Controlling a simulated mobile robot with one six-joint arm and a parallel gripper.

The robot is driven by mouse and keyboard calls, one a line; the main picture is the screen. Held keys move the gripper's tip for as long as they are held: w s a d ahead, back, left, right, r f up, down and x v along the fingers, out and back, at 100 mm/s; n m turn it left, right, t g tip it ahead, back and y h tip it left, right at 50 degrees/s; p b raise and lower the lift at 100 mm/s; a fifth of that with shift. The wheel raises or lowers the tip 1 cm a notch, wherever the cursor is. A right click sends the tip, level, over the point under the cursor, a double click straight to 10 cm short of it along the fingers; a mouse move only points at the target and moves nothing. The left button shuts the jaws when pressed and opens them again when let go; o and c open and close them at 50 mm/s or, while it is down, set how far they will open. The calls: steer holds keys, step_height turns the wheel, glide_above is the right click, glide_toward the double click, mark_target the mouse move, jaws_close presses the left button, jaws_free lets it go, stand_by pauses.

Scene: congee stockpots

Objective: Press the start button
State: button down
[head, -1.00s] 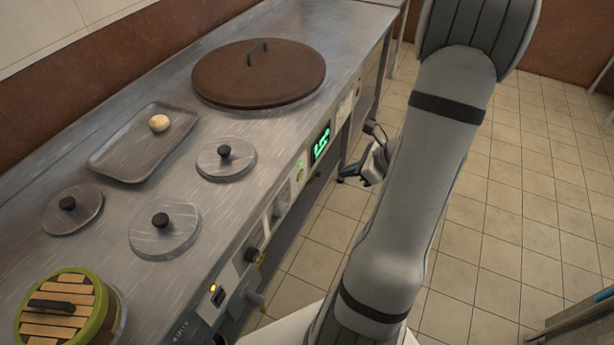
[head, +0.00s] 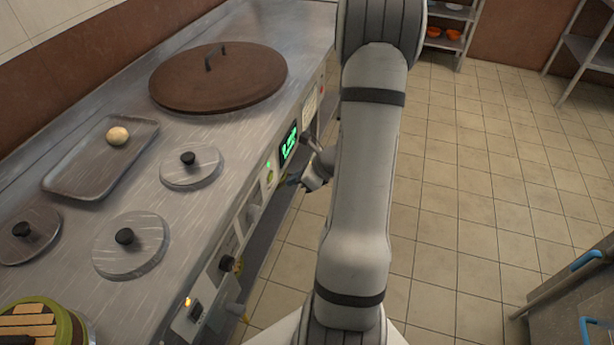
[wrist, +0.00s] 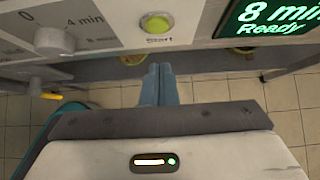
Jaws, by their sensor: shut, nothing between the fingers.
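The start button (wrist: 157,23) is a round yellow-green button with a "Start" label below it, on the light front panel in the wrist view. In the head view it is a small spot (head: 269,177) on the stove's front, left of the green display (head: 289,142). My gripper (wrist: 159,68) is shut and empty. Its blue fingertips point at the panel, just below the button in the wrist view and apart from it in the picture. In the head view my gripper (head: 296,179) is just right of the panel, partly hidden by my arm.
The display reads "8 min Ready" in the wrist view (wrist: 268,20). A timer knob (wrist: 54,41) is left of the button. The steel counter (head: 85,222) holds several lids and a tray (head: 75,172). Tiled floor (head: 460,200) is open at right.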

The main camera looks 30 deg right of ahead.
steer(key=shift+w+a, duration=0.6)
steer(key=shift+w, duration=0.2)
steer(key=shift+w+a, duration=0.6)
steer(key=shift+w, duration=0.15)
steer(key=shift+w+a+b, duration=0.3)
steer(key=shift+w+a, duration=0.05)
steer(key=shift+w, duration=0.05)
steer(key=shift+w+a+r, duration=0.2)
steer(key=p, duration=0.3)
glide_toward(271, 176)
steer(key=s+d+r, duration=0.1)
steer(key=s+d, duration=0.2)
steer(key=s, duration=0.1)
steer(key=shift+s+d, duration=0.4)
